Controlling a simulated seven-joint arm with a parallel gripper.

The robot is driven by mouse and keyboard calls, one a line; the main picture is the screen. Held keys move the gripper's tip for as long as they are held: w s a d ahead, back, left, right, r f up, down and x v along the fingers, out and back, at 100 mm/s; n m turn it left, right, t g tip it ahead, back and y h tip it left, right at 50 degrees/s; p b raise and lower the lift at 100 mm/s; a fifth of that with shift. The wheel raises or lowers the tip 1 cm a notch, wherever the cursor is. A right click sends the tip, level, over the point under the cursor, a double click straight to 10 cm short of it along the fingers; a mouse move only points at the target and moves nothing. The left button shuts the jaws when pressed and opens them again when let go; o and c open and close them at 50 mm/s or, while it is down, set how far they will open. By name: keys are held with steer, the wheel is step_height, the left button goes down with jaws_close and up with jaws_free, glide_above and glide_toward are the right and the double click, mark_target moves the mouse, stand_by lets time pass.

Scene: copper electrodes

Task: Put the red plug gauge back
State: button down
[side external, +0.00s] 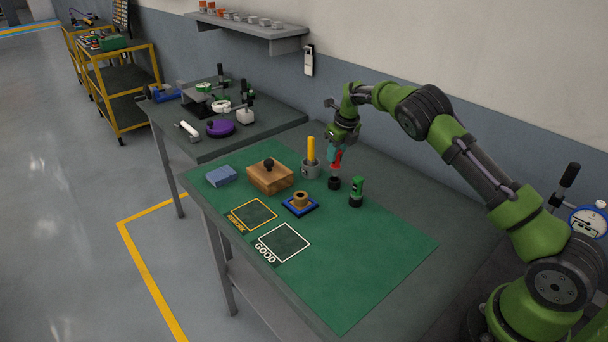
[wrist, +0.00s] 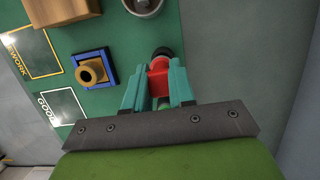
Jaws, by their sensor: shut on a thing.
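The red plug gauge (side external: 337,160) is upright between the teal fingers of my gripper (side external: 334,157), directly over a small black round stand (side external: 334,184). A short gap seems to show between its red body and the stand; I cannot tell whether its lower end is inside. In the wrist view the red gauge (wrist: 159,76) shows between the two fingers of my gripper (wrist: 157,70), with black (wrist: 162,53) just beyond it. My gripper is shut on the gauge. A green plug gauge (side external: 357,188) stands in its own black stand close by on the right.
A grey cup (side external: 311,170) with a yellow-handled tool is close on the left. A brass ring (side external: 300,199) sits on a blue-edged tray. A wooden block (side external: 270,178) and blue block (side external: 221,176) lie farther left. The REWORK and GOOD squares are empty. The green mat's right front (side external: 370,255) is clear.

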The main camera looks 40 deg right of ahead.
mark_target(335, 166)
steer(key=shift+f, duration=0.1)
steer(key=shift+s+x, duration=0.2)
steer(key=shift+x, duration=0.65)
steer(key=shift+s+x, duration=0.2)
steer(key=shift+x, duration=0.7)
steer(key=c, duration=0.9)
jaws_free()
steer(key=shift+f, duration=0.15)
steer(key=shift+o, duration=0.5)
steer(key=o, duration=0.7)
steer(key=shift+v, duration=5)
steer(key=shift+s, duration=0.1)
